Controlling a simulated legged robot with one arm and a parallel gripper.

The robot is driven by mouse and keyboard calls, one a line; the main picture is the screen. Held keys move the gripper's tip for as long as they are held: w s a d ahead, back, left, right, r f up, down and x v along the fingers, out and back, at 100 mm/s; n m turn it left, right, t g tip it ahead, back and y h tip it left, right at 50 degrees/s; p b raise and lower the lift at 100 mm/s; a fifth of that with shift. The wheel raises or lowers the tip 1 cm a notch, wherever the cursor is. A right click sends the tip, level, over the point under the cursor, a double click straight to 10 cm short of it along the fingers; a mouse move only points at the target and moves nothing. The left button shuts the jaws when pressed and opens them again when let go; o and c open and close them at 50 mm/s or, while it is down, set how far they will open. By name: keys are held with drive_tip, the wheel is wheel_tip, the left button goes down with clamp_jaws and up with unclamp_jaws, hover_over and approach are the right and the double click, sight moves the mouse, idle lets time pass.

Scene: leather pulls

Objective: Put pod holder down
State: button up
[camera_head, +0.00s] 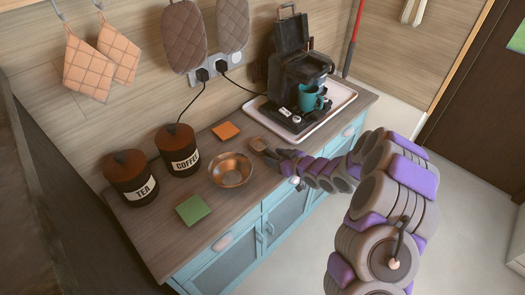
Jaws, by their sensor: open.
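My gripper (264,148) is low at the counter, right of the copper bowl and in front of the coffee machine's tray. It is open. A small brownish shape shows at its tip; I cannot tell whether this is the fingers or a pod holder. No pod holder can be made out for sure. The black coffee machine (297,72) stands on a pale tray (343,98) with its lid raised. A teal mug (311,99) stands at its front, and small white items (295,118) show on its dark base.
A copper bowl (231,170), a green square (190,210) and an orange square (226,131) are on the wooden counter (160,230). COFFEE (177,150) and TEA (131,178) canisters stand at the left. Bare counter lies along the front edge.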

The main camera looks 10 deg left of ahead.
drive_tip(key=shift+c, duration=0.3)
clamp_jaws()
drive_tip(key=shift+r, duration=0.15)
